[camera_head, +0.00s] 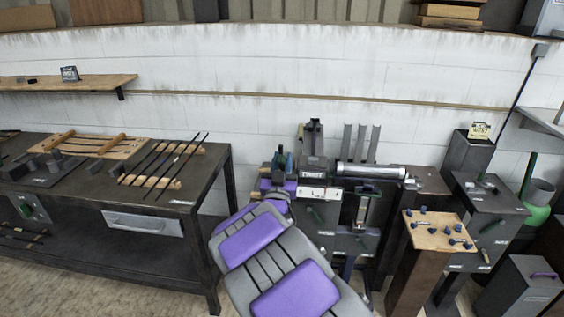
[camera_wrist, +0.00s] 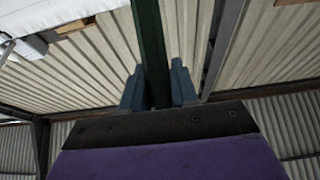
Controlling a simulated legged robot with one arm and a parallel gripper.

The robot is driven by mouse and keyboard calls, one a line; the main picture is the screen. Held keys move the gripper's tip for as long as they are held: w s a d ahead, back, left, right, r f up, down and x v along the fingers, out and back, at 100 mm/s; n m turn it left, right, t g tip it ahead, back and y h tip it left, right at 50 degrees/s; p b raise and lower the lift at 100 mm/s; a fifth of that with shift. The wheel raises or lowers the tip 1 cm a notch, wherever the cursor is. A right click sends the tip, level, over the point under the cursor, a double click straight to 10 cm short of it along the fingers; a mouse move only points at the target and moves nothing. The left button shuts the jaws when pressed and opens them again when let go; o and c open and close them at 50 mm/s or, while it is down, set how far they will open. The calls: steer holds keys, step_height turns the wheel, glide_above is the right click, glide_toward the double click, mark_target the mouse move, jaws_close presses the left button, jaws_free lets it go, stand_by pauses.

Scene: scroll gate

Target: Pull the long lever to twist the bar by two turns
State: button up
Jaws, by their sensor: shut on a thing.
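My gripper (camera_wrist: 158,85) shows in the wrist view as two blue-grey fingers, one on each side of a dark green lever (camera_wrist: 149,40). The fingers are shut on the lever, which runs up and out of the top of the picture. In the head view my purple and grey arm reaches up to the left side of a dark workstation, and my gripper (camera_head: 284,162) is small and partly hidden there. A dark block with a white label (camera_head: 313,173) stands just right of it. I cannot make out the bar to be twisted with certainty.
A pale horizontal cylinder (camera_head: 371,172) lies right of the labelled block. A dark workbench (camera_head: 215,168) with rods and a wooden rack stands at left. A wooden-topped stand (camera_head: 436,228) with blue knobs and dark cabinets crowd the right. A white wall (camera_head: 240,60) runs behind.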

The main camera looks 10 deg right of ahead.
jaws_close()
steer(key=shift+r, duration=0.1)
